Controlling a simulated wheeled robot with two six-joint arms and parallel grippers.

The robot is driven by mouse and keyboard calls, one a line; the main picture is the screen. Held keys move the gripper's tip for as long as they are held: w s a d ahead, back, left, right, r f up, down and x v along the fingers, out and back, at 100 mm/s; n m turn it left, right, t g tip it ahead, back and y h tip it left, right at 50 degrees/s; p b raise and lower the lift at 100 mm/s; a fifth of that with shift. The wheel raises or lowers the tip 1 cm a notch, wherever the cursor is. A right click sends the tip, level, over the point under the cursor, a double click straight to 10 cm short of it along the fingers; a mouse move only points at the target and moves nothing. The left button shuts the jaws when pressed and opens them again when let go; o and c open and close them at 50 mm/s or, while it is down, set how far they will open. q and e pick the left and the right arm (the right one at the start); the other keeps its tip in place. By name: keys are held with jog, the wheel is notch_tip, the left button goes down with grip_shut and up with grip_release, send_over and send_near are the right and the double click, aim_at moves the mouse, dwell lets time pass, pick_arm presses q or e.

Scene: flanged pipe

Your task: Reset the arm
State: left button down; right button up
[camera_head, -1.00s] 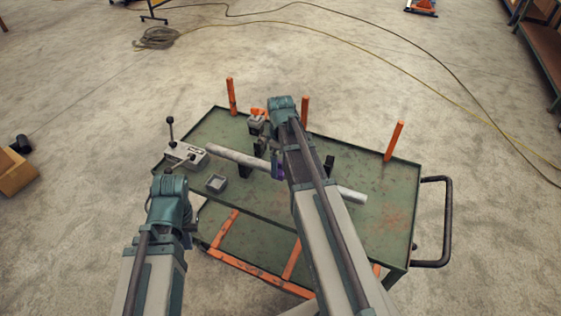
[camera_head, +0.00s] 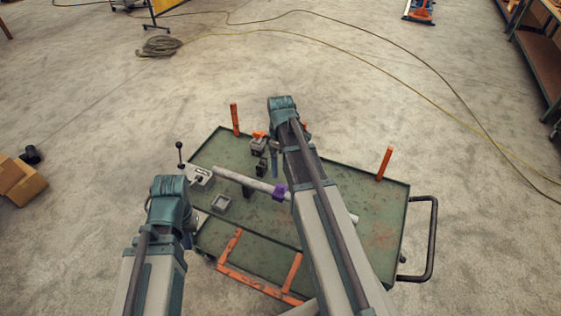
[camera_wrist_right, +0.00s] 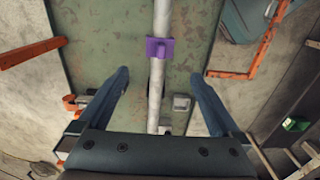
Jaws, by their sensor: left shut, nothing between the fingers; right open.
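My left gripper (camera_head: 189,238) is mostly hidden behind its teal wrist, left of the cart; it is shut and empty. My right gripper (camera_head: 273,160) is over the cart, largely hidden by its own arm. In the right wrist view its two blue fingers (camera_wrist_right: 158,78) are spread wide with nothing between them. A grey pipe (camera_head: 240,180) with a purple collar (camera_head: 279,191) lies across the cart, partly covered by my right arm. In the right wrist view the pipe (camera_wrist_right: 159,100) runs beyond and between the fingers, apart from them, and the purple collar (camera_wrist_right: 160,48) shows ahead.
The green cart (camera_head: 375,215) has upright orange posts (camera_head: 384,163) and a black handle (camera_head: 431,240) at right.

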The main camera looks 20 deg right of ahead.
jog(key=shift+r, duration=0.15)
dwell(0.3)
jog(key=s+a+m, duration=0.2)
jog(key=s+a, duration=0.6)
jog(key=a, duration=0.3)
jog(key=s+a+m+h, duration=0.1)
jog(key=s+a+m, duration=0.1)
jog(key=s+a, duration=0.6)
jog(key=a, duration=0.3)
jog(key=shift+s+a+m, duration=0.2)
jog(key=shift+a+m, duration=0.1)
jog(key=shift+a, duration=0.1)
